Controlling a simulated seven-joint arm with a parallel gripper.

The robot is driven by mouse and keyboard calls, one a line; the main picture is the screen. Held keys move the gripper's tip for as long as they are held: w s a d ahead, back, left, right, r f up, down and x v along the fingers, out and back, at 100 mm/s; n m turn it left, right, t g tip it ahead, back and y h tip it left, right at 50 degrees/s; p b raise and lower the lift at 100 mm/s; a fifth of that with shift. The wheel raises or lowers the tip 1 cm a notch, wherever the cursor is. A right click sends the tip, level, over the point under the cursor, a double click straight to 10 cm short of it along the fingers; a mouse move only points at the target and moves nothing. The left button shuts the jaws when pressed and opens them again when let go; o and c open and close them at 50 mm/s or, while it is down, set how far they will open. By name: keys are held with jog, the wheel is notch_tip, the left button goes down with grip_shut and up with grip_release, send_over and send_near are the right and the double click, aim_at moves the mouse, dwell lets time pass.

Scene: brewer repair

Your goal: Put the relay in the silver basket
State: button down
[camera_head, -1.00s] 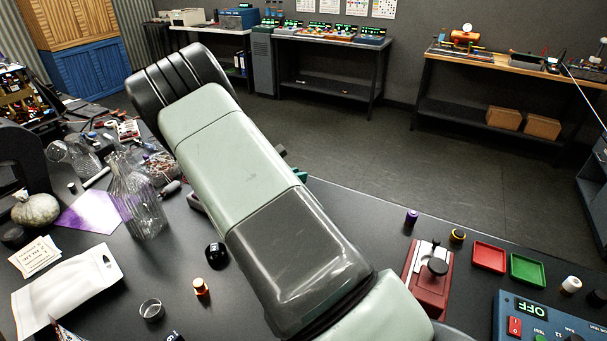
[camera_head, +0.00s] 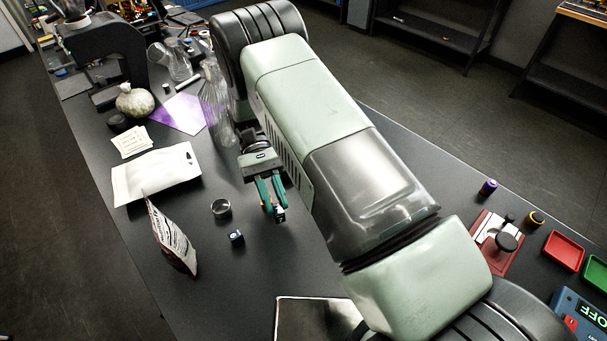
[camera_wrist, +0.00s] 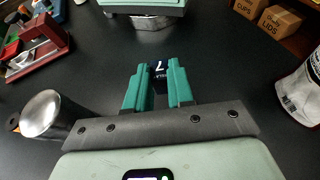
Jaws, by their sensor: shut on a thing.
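My gripper (camera_head: 277,212) hangs over the dark table at mid-left in the head view, fingers down. Its green fingers (camera_wrist: 159,88) are shut on a small dark block with a white "7" (camera_wrist: 159,71), which looks like the relay. The block appears above the table; how high is hard to tell. A small round cup with a shiny rim (camera_head: 221,208), possibly the silver basket, stands left of my gripper, apart from it. A small dark-blue block with a pale mark (camera_head: 236,238) lies just in front of the cup.
A printed bag (camera_head: 172,242) stands left of the cup, with a white pouch (camera_head: 157,173) behind it. A tall glass vessel (camera_head: 219,105) stands behind my gripper. Bare table lies around the dark-blue block.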

jog(key=w+a+r+m+t+y, duration=0.1)
jog(key=w+a+m+y, duration=0.2)
jog(key=a+m+y, duration=0.45)
jog(key=w+a+r+m+t+y, duration=0.2)
jog(key=w+a+m+y, duration=0.1)
jog(key=a+m+y, duration=0.4)
jog(key=shift+n+y, duration=0.25)
jog(key=shift+y, duration=0.2)
jog(key=shift+w+d+f, duration=0.1)
jog(key=shift+d+f, duration=0.05)
jog(key=shift+f, duration=1.3)
jog(key=shift+d+f, duration=0.15)
jog(key=shift+f, duration=1.35)
jog(key=shift+w+d+f, duration=0.1)
jog(key=shift+d+f, duration=0.05)
jog(key=shift+f, duration=1.3)
jog(key=c, duration=0.9)
grip_release()
jog(key=shift+r, duration=0.1)
notch_tip(320, 180, up, 7)
